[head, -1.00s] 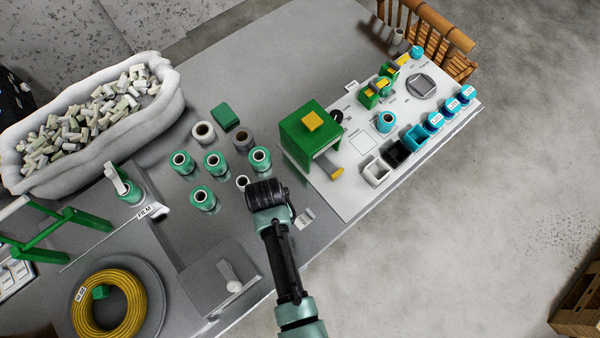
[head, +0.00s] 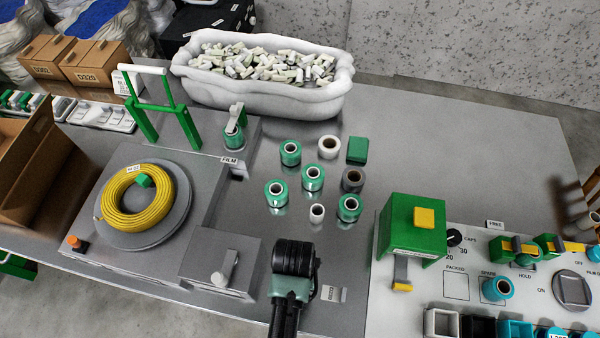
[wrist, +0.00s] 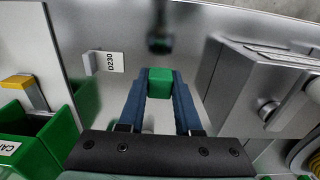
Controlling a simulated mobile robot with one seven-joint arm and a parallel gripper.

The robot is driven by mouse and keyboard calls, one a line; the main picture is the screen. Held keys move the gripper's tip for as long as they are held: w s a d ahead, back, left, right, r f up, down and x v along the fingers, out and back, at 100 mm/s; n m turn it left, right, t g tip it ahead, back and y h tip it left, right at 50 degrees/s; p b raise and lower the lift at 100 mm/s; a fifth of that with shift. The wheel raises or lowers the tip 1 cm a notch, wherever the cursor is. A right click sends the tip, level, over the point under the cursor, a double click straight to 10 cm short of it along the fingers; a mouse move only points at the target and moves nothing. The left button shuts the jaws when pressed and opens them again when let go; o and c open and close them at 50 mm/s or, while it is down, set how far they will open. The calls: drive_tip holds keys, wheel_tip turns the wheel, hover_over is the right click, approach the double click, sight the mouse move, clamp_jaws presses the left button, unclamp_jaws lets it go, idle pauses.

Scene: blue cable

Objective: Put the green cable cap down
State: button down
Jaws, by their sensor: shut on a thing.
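A green cable cap (wrist: 160,83), a small block, sits between the two blue fingers of my gripper (wrist: 160,92) in the wrist view, and the fingers are shut on it. Grey metal table top shows around it; I cannot tell whether the cap touches the surface. In the head view my black wrist joint and arm show over the front of the table, left of the D230 label (head: 333,293). The fingers and the held cap are hidden there.
Several green, white and grey spools (head: 312,178) and a green block (head: 357,150) stand beyond my arm. A grey box with a knob (head: 222,270) is left. A green housing (head: 412,228) and white panel (head: 465,260) are right. A tub of pieces (head: 262,75) stands behind.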

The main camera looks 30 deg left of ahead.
wheel_tip(320, 180, down, 5)
drive_tip(key=shift+f+b, duration=0.1)
drive_tip(key=shift+b, duration=0.2)
drive_tip(key=shift+f+b, duration=0.3)
drive_tip(key=shift+f, duration=0.2)
drive_tip(key=c, duration=0.6)
unclamp_jaws()
drive_tip(key=shift+s+d, duration=0.1)
drive_tip(key=shift+s, duration=0.05)
wheel_tip(320, 180, up, 13)
drive_tip(key=shift+r+p, duration=0.15)
drive_tip(key=shift+p, duration=0.95)
drive_tip(key=shift+w, duration=0.2)
